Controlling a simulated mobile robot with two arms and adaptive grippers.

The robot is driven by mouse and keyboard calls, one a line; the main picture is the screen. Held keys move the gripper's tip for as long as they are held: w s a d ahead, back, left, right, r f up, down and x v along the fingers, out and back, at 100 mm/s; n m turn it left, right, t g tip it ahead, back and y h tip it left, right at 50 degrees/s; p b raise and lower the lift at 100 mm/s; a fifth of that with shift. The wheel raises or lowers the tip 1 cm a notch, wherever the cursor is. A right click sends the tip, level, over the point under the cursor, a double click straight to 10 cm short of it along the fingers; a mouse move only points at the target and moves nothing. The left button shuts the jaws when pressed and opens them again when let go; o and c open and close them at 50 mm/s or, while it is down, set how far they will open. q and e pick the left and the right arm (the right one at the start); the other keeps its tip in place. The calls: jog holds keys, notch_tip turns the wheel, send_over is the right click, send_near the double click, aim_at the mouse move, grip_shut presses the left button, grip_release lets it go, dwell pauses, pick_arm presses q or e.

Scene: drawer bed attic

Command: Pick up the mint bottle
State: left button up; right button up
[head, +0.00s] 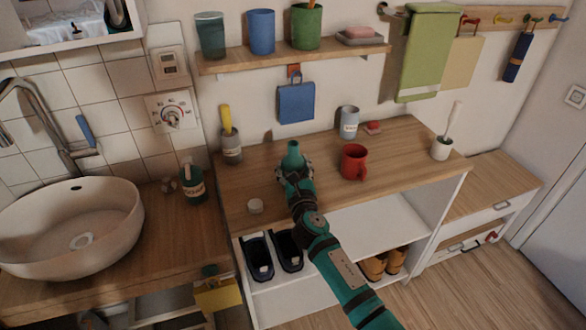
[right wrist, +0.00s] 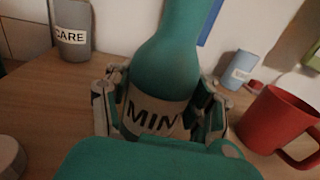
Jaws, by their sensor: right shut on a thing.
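The mint bottle (right wrist: 164,75) is teal with a pale label reading "MIN". It stands upright on the wooden counter, and its top (head: 293,150) shows in the head view. My right gripper (head: 293,172) is shut on the bottle, with its fingers on both sides of the label in the right wrist view (right wrist: 163,108). The bottle's base is hidden, so I cannot tell whether it touches the counter. My left gripper is not in view.
A red mug (head: 353,162) stands to the right of the bottle, a small white round item (head: 255,206) to the left near the front edge. A grey holder (head: 231,149) and a blue-grey cup (head: 348,121) stand further back. A shelf (head: 300,56) is above.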

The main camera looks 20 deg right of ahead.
aim_at(295, 161)
jog(key=shift+r, duration=0.15)
jog(key=shift+r, duration=0.25)
notch_tip(295, 161, up, 3)
jog(key=shift+r+p, duration=0.1)
jog(key=shift+p, duration=0.9)
jog(key=s, duration=1)
jog(key=s+r, duration=0.1)
jog(key=s, duration=0.5)
jog(key=shift+c, duration=0.2)
